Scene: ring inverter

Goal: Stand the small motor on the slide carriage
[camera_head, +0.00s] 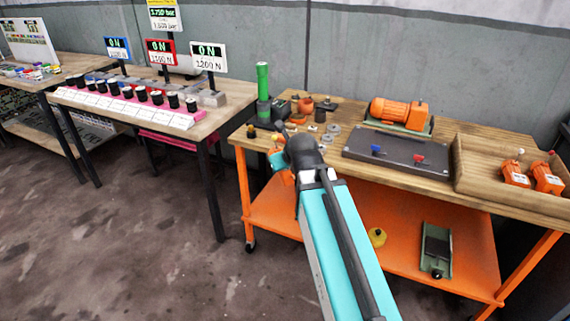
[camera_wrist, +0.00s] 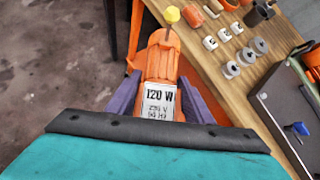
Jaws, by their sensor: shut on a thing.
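A small orange motor (camera_wrist: 163,60) with a white "120 W" label and a yellow tip is between the purple fingers of my gripper (camera_wrist: 160,88). My gripper is shut on it. In the head view the motor (camera_head: 281,174) shows partly behind my arm, at the left front edge of the orange-framed bench. The motor is off the bench top, beside its edge. A green base with a dark plate (camera_head: 437,248) lies on the lower orange shelf; it looks like a slide with its carriage, but I cannot be sure. The plate looks empty.
The bench top (camera_head: 345,112) bears a large orange motor (camera_head: 398,113) on a green base, a dark board (camera_head: 398,152) with blue and red handles, a wooden tray (camera_head: 480,185) with orange motors, and several small parts. A yellow piece (camera_head: 377,237) lies on the lower shelf.

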